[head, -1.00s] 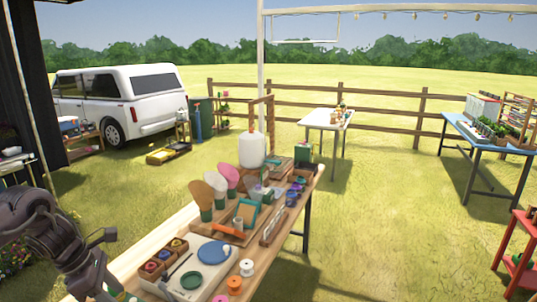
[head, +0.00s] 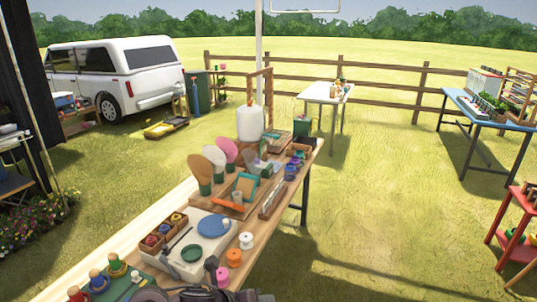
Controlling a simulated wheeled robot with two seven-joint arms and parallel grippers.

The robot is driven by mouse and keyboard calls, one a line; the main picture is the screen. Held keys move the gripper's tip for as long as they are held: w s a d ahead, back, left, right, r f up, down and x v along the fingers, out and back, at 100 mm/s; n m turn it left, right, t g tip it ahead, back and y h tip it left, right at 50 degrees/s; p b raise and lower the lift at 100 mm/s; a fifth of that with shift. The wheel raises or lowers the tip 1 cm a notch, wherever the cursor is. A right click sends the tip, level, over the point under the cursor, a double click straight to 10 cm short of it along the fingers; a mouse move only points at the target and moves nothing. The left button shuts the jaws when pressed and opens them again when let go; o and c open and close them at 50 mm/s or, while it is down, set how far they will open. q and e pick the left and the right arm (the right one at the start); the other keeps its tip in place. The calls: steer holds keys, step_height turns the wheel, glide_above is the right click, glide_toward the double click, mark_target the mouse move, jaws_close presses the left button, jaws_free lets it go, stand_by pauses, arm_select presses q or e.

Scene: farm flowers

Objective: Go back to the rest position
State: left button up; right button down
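One dark arm of mine shows at the bottom edge of the head view, low over the near end of the wooden table (head: 110,251). Its fingertips cannot be made out, so I cannot tell what it holds. The other gripper is not in view. On the table are a white board with a blue disc (head: 214,225) and a dark green disc (head: 191,253), a wooden box of small pots (head: 164,234), and orange (head: 234,258) and white (head: 246,241) spools. Brown and pink fan-shaped pieces (head: 227,151) stand farther back.
A green tray with coloured pegs (head: 117,268) lies at the table's near left. A white tank (head: 250,123) stands at the far end. A red shelf (head: 519,230) is at right, a blue table (head: 488,111) behind it. Open grass lies between.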

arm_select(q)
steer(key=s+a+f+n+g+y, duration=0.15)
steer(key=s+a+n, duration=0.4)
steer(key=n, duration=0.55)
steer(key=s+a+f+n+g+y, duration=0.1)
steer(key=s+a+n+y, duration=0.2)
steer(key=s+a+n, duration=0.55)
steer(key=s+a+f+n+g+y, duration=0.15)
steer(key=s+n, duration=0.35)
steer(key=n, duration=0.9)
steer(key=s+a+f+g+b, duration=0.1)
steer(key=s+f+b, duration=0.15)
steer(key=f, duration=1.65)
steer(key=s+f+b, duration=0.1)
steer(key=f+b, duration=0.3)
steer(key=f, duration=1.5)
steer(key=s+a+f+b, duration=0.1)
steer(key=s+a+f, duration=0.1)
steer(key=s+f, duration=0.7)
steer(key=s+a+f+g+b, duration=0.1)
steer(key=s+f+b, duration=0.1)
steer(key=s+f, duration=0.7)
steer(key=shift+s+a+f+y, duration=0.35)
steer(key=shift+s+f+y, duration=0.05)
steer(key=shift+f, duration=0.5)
